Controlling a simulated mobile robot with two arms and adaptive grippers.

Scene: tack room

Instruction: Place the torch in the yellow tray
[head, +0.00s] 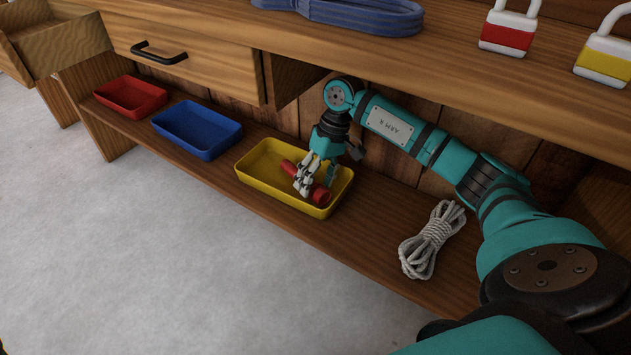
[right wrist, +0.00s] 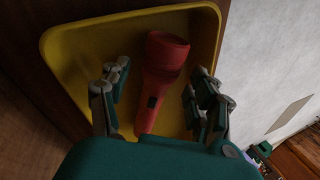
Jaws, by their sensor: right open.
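The red torch (head: 318,192) lies in the yellow tray (head: 251,163) on the lower shelf. In the right wrist view the torch (right wrist: 157,80) lies on the floor of the yellow tray (right wrist: 75,70), its wide head away from my gripper. My right gripper (head: 310,182) is over the tray, around the torch. In the right wrist view my right gripper (right wrist: 158,110) is open, with one finger on each side of the torch and visible gaps between. My left gripper is in neither view.
A blue tray (head: 197,130) and a red tray (head: 130,97) stand to the left on the same shelf. A coil of pale rope (head: 432,240) lies to the right. The tabletop above, with a drawer (head: 180,48), overhangs the shelf. Padlocks and a blue strap lie on top.

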